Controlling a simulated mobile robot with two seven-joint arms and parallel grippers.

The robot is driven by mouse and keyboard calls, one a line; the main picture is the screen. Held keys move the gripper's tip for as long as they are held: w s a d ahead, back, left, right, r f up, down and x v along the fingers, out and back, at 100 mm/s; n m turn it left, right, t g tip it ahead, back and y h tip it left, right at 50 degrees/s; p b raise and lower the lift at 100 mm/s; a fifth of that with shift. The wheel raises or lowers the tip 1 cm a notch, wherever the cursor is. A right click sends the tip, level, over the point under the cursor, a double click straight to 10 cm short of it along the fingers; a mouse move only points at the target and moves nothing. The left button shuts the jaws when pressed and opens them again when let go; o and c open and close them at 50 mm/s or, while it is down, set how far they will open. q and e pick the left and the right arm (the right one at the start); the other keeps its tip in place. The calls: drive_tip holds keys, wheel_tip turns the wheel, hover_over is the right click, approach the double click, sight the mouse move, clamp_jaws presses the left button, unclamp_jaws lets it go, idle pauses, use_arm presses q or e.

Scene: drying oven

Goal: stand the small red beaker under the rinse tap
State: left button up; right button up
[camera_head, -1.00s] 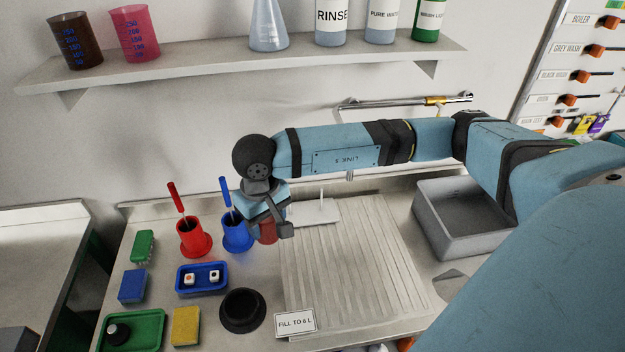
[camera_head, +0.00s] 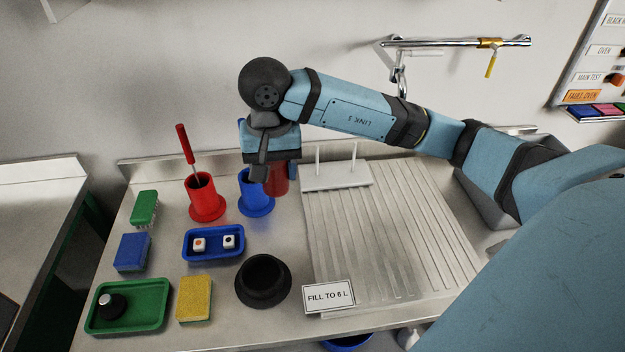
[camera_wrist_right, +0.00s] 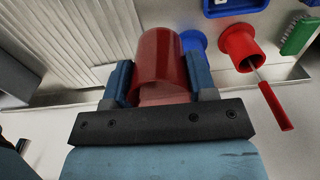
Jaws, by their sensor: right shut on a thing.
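The small red beaker (camera_head: 277,178) is partly hidden behind my right gripper (camera_head: 274,172) in the head view. In the right wrist view the beaker (camera_wrist_right: 162,62) stands between the two blue fingers of the gripper (camera_wrist_right: 160,85), which is shut on it. It is beside the blue holder (camera_head: 256,193), near the back left corner of the ribbed drainboard. I cannot tell whether its base touches the counter. A chrome tap (camera_head: 400,80) hangs from the wall pipe at the back right, away from the beaker. My left gripper is not in view.
A red holder (camera_head: 206,200) with a red-handled brush stands left of the blue one. A pegged white rack (camera_head: 335,177) sits on the drainboard (camera_head: 400,235). A black round cup (camera_head: 263,282), blue tray (camera_head: 214,257) and sponges lie in front. The grey sink lies behind my arm.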

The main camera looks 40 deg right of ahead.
wheel_tip(320, 180, down, 20)
drive_tip(key=shift+f+b, duration=0.15)
drive_tip(key=shift+b, duration=0.35)
drive_tip(key=o, duration=0.9)
drive_tip(key=shift+r, duration=0.25)
